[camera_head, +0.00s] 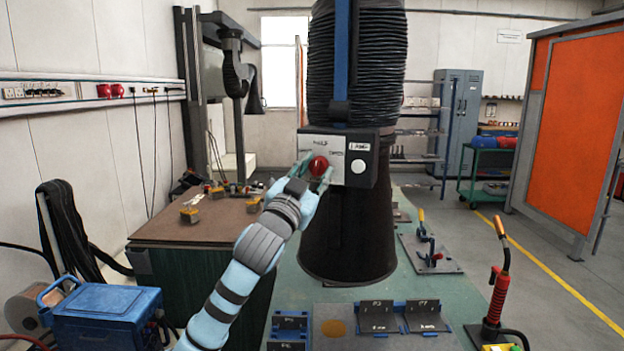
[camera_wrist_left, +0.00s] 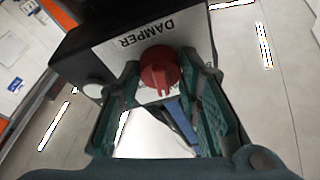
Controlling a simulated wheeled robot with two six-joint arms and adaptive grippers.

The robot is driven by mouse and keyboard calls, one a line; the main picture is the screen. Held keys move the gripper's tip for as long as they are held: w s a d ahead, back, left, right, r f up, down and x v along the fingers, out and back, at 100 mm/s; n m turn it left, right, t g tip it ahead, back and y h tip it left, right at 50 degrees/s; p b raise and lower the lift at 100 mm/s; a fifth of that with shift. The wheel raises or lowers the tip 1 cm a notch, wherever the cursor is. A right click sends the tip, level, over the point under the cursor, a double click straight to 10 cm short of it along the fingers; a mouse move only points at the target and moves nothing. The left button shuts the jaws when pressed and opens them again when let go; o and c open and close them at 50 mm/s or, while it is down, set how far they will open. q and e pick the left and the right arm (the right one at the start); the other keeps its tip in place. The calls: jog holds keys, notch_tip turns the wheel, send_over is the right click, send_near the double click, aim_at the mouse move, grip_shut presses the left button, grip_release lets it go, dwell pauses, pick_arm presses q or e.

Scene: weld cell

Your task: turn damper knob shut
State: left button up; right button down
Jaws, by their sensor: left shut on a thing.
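The red damper knob (camera_head: 318,166) is on the white front plate of a dark box (camera_head: 362,165) below the ribbed hose. In the left wrist view the red knob (camera_wrist_left: 159,72) shows between the fingers, with the word DAMPER on the plate above it. My left gripper (camera_head: 316,172) reaches up to the plate from below left. Its green fingers (camera_wrist_left: 160,80) stand on either side of the knob and are shut on it. A white round button (camera_head: 357,166) is to the right of the knob. My right gripper is in neither view.
The black ribbed hose (camera_head: 356,60) and dark hood (camera_head: 346,235) stand over the green table (camera_head: 284,282). Clamps (camera_head: 428,250), a red torch (camera_head: 497,290) and angled plates (camera_head: 378,316) are around it. A brown-topped bench (camera_head: 225,225) is on the left.

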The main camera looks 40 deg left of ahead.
pick_arm(q)
jog(key=n+y, duration=0.1)
jog(key=n, duration=0.1)
jog(key=n+y+b, duration=0.1)
jog(key=n, duration=0.2)
jog(key=n+g+y, duration=0.1)
jog(key=n, duration=0.1)
jog(key=shift+d+r+n, duration=0.2)
jog(key=shift+r+n, duration=0.05)
jog(key=shift+n, duration=0.05)
jog(key=n+g+y, duration=0.1)
jog(key=n, duration=0.2)
jog(key=n+g+y+b, duration=0.1)
jog(key=n, duration=0.3)
jog(key=shift+r, duration=0.1)
jog(key=shift+w, duration=0.1)
jog(key=o, duration=1.1)
jog(key=shift+o, duration=0.2)
jog(key=shift+d, duration=0.1)
jog(key=v, duration=1.2)
